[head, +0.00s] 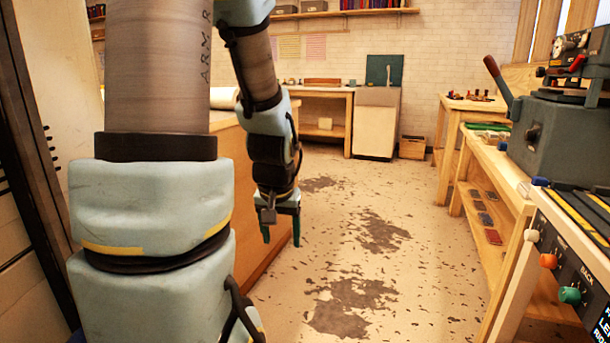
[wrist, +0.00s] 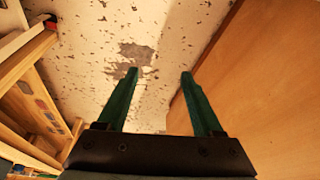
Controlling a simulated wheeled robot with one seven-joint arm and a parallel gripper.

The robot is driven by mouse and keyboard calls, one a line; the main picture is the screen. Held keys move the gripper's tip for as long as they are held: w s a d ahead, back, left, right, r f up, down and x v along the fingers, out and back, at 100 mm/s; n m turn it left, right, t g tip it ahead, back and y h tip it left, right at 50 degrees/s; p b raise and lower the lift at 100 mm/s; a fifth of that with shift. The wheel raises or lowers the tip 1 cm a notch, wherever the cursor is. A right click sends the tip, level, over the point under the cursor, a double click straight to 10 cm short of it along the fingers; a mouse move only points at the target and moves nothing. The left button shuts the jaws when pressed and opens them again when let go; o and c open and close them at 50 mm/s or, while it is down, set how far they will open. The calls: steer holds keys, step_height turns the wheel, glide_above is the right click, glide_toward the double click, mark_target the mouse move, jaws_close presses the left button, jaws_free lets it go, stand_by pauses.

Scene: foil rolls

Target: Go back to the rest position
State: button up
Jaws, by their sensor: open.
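My gripper (head: 281,236) hangs from my arm left of centre in the head view, pointing down over the floor. Its two green fingers are apart with nothing between them. In the wrist view my gripper (wrist: 159,75) shows both fingers spread, with bare floor (wrist: 163,30) beyond them. My arm's large links fill the left of the head view and hide part of what is behind. A white, roll-like thing (head: 224,98) shows partly behind my arm, on a wooden counter (head: 221,127).
The counter's wooden side (wrist: 262,85) is close to the right finger in the wrist view. A wooden bench (head: 497,168) with a grey machine (head: 562,137) stands at right. A sink unit (head: 377,122) is at the back. The worn floor (head: 411,240) between is clear.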

steer(key=s+a+r+g, duration=0.1)
steer(key=s+a+g, duration=0.1)
steer(key=s, duration=0.5)
step_height(320, 180, up, 16)
steer(key=p, duration=1.6)
steer(key=shift+w+d+n+p, duration=0.2)
steer(key=shift+w+n+p, duration=0.1)
steer(key=shift+w, duration=0.15)
steer(key=shift+f, duration=0.1)
